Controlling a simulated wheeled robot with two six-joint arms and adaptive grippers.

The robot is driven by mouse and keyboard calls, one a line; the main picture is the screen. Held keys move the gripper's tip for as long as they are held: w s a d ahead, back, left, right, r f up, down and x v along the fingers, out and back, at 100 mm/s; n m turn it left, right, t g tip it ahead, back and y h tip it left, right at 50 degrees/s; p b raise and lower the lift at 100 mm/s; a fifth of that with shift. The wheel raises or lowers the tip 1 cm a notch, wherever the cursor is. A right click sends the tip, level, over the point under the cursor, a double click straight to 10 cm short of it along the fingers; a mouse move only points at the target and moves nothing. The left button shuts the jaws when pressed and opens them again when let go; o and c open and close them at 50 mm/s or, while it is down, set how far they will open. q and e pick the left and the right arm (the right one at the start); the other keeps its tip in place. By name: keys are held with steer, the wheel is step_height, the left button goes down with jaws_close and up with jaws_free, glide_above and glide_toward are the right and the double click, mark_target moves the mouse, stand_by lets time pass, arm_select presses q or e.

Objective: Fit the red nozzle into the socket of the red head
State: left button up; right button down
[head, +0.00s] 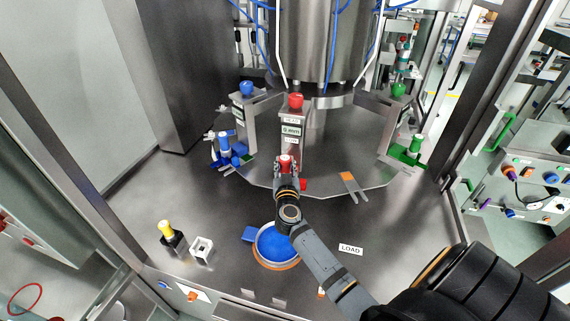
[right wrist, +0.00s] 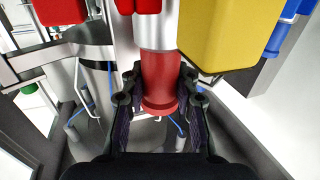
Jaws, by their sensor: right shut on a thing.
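The red head (head: 293,130) stands at the middle of the machine's round plate, with a red knob on top and a label on its front. My right gripper (head: 287,172) is just in front of and below it. It is shut on the red nozzle (head: 285,161). In the right wrist view the red nozzle (right wrist: 160,80) is upright between the two fingers (right wrist: 160,100), with a pale metal section at its upper end. The socket is not clear in either view, so I cannot tell whether the nozzle touches it. My left gripper is not in view.
Blue (head: 223,142) and green (head: 414,145) parts stand at the plate's left and right. A yellow-topped piece (head: 167,231) and a white holder (head: 201,249) stand at front left. A blue dish (head: 272,240) lies below my arm. The LOAD label (head: 350,249) lies right.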

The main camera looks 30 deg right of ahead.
steer(key=shift+r, duration=0.1)
steer(key=c, duration=0.9)
jaws_free()
steer(key=shift+c, duration=0.2)
steer(key=shift+s+a+p, duration=0.4)
steer(key=shift+s+p, duration=0.05)
steer(key=shift+s, duration=0.15)
steer(key=shift+p+v, duration=0.65)
steer(key=shift+v, duration=0.85)
steer(key=shift+p+v, duration=0.4)
steer(key=shift+v, duration=0.95)
